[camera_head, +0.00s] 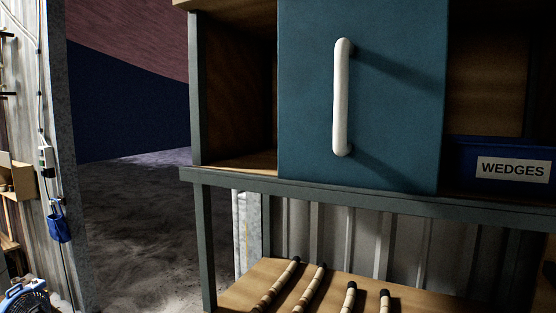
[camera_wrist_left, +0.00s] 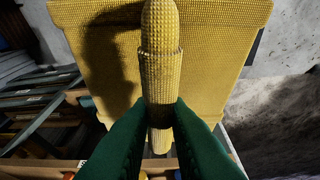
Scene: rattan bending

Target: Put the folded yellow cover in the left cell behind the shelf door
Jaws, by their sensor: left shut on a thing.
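The yellow cover (camera_wrist_left: 160,65) shows in the left wrist view as a thick, coarsely woven fold. My left gripper (camera_wrist_left: 160,108), with green fingers, is shut on it. A wide panel of the same yellow weave (camera_wrist_left: 220,50) spreads behind the fold; I cannot tell whether it is one piece with it. In the head view, the blue-green shelf door (camera_head: 400,100) with its white upright handle (camera_head: 341,100) covers the middle of the shelf. The left cell (camera_head: 235,90) is open at the door's left side and looks empty. Neither gripper nor the cover shows in the head view.
A blue bin (camera_head: 470,175) labelled WEDGES stands in the cell right of the door. Several banded rods (camera_head: 310,285) lie on a wooden surface below the shelf (camera_head: 400,203). A blue fan (camera_head: 25,300) is at the lower left. Open floor (camera_head: 140,220) lies left of the shelf.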

